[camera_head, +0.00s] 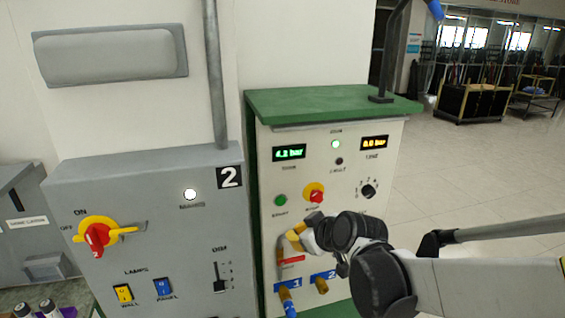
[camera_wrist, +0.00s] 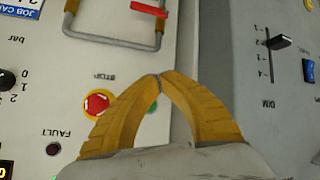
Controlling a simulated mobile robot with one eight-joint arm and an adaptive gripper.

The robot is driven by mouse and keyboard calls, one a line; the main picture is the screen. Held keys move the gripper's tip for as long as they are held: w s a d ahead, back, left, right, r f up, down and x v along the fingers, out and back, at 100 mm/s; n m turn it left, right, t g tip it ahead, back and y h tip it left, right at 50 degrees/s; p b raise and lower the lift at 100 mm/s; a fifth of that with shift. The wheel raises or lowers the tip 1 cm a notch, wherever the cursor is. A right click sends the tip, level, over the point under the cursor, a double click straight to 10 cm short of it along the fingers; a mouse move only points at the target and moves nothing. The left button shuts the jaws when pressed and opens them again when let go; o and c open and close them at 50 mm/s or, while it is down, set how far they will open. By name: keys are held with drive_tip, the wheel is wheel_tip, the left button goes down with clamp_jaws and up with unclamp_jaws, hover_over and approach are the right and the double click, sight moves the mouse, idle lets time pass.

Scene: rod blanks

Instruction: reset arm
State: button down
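My arm (camera_head: 430,280) reaches in from the right in the head view. My gripper (camera_head: 297,236) is in front of the lower part of the white panel of the green-topped cabinet (camera_head: 330,100). In the wrist view, the two yellow fingers of my gripper (camera_wrist: 158,77) curve together and their tips meet. I see nothing held between them. The red stop button with a yellow ring (camera_wrist: 97,103) is just left of the fingers, and part of a green button (camera_wrist: 153,107) shows between them. Whether the fingers touch the panel, I cannot tell.
Blue-labelled fittings 1 (camera_head: 289,284) and 2 (camera_head: 322,275) sit below my gripper. A grey switch box (camera_head: 150,190) stands at left. Open floor (camera_head: 470,170) lies to the right.

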drive_tip(key=s+d+f+m+g+h+b, duration=0.1)
drive_tip(key=s+d+f+m+b, duration=0.3)
drive_tip(key=s+d+f+b, duration=0.4)
drive_tip(key=s+d+f+m+g+h+b, duration=0.1)
drive_tip(key=s+d+f+m+h+b, duration=0.3)
drive_tip(key=s+d+f+b, duration=0.4)
drive_tip(key=s+f+m+b, duration=0.1)
drive_tip(key=s+f+b, duration=0.1)
drive_tip(key=s, duration=0.5)
drive_tip(key=shift+f, duration=0.65)
